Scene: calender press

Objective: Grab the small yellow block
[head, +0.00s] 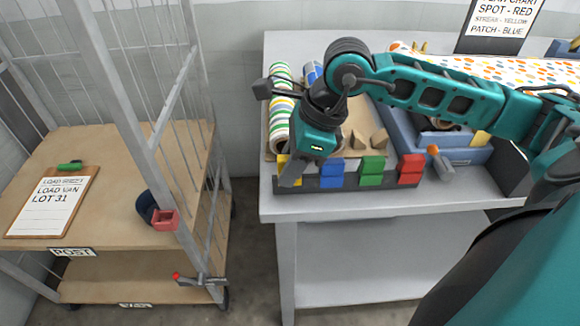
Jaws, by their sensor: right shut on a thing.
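The small yellow block (283,161) is at the left end of a row of coloured blocks in a dark rack (345,181) along the table's front edge. My right gripper (291,176) reaches down from above and is shut on the yellow block, with its grey fingers covering much of it. The block is still at its place in the rack; I cannot tell whether it is lifted at all. My left gripper is not in view.
Blue (331,172), green (371,171) and red (410,169) blocks stand to the right in the rack. Striped rolls (280,110) and wooden wedges (379,139) lie behind. A blue tray (462,154) is at right. A wire cart (120,140) stands left, across a floor gap.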

